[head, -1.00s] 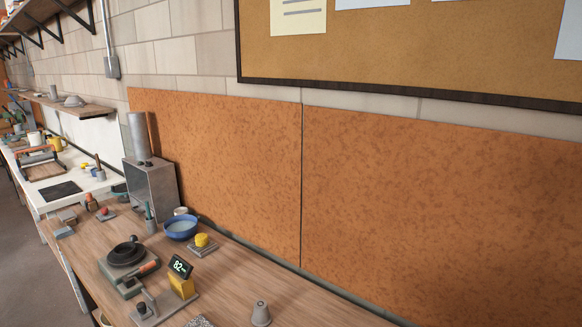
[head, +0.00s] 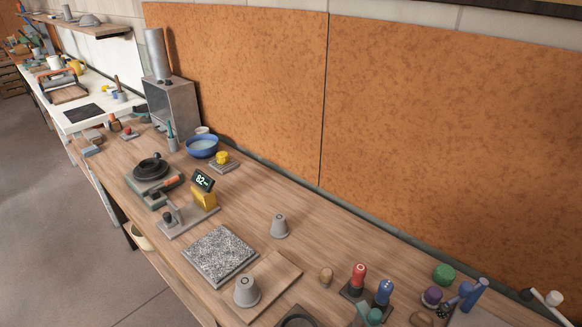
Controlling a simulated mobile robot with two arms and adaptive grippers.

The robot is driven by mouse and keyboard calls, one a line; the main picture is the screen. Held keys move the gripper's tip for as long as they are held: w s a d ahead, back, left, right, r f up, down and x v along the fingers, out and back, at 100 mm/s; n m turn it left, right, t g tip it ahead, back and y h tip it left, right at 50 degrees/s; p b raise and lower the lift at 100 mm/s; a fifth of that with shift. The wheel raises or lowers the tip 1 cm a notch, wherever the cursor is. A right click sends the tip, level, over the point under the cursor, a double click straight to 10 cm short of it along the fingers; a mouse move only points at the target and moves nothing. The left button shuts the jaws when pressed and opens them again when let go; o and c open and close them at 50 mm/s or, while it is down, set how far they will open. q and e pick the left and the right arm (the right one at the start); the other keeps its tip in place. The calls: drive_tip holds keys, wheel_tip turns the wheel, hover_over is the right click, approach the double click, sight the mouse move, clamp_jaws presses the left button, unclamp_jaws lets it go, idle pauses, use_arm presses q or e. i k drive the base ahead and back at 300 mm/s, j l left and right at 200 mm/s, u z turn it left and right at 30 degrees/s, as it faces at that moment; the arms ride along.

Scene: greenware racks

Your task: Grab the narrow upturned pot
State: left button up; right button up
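Two grey upturned pots show in the head view. The narrower-looking one (head: 279,227) stands upside down on bare wooden bench top, right of the speckled slab. The wider-looking one (head: 246,292) stands upside down on a thin wooden board nearer to me. Both look upright and apart from other things. Neither of my grippers is in view.
The speckled slab (head: 220,255) lies left of the pots, on the wooden bench (head: 330,245). A yellow device with a display (head: 204,192) stands behind it. Red (head: 358,278) and blue (head: 384,291) handled tools stand at right. Bench behind the narrow pot is clear.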

sight(279, 230)
drive_tip(key=j+z, duration=0.45)
drive_tip(key=j, duration=0.35)
drive_tip(key=j+z, duration=0.45)
drive_tip(key=j, duration=0.35)
drive_tip(key=k+l, duration=0.05)
